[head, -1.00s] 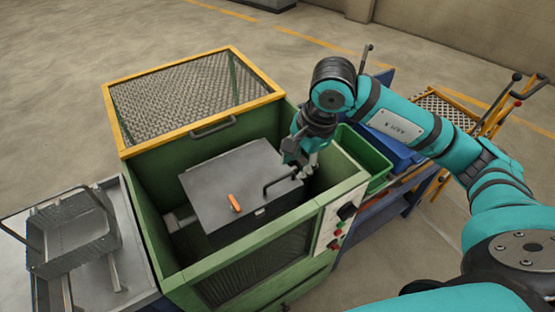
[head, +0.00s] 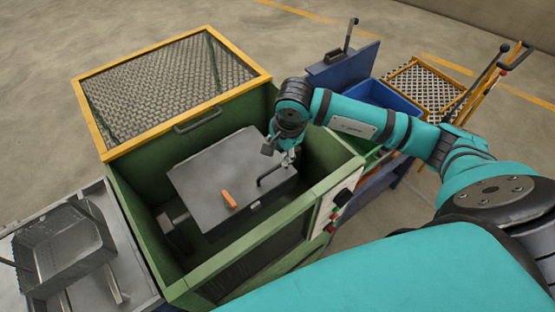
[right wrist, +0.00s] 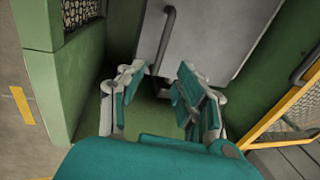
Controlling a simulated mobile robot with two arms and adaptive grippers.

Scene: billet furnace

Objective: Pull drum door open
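The grey drum door (head: 225,180) is a flat panel with an orange latch (head: 229,200) and a dark bar handle (head: 268,180). It sits inside the open green machine (head: 230,262) and looks shut. My right gripper (head: 281,154) is over the handle's right end. In the right wrist view my right gripper (right wrist: 165,86) is open, with its fingers well apart. The handle (right wrist: 166,38) lies ahead between the fingers, against the grey drum door (right wrist: 222,35). No contact is visible. My left gripper is not in view.
The yellow-framed mesh lid (head: 170,85) stands raised behind the drum. A metal basket (head: 65,250) sits on a side table at left. Blue and green bins and a yellow-framed rack (head: 425,85) stand at right. The machine's walls surround the drum closely.

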